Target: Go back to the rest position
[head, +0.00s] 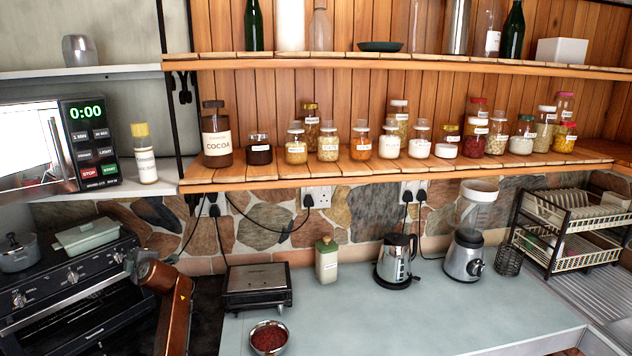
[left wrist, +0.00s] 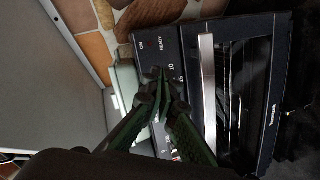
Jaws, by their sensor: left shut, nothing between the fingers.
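My left arm comes in at the lower left of the head view, and its dark left gripper (head: 132,260) is beside the right end of the black oven (head: 75,290). In the left wrist view the two green-and-black fingers (left wrist: 158,84) meet at their tips, shut and empty. They are in front of the oven's control panel (left wrist: 170,50), which is seen sideways; I cannot tell whether they touch it. My right gripper is not in view.
A sandwich press (head: 258,286), a bowl of red contents (head: 269,338), a green-lidded jar (head: 327,260), a kettle (head: 397,262) and a blender (head: 466,252) stand on the pale counter (head: 400,320). A jar-filled shelf (head: 380,175) is above. The counter's front middle is clear.

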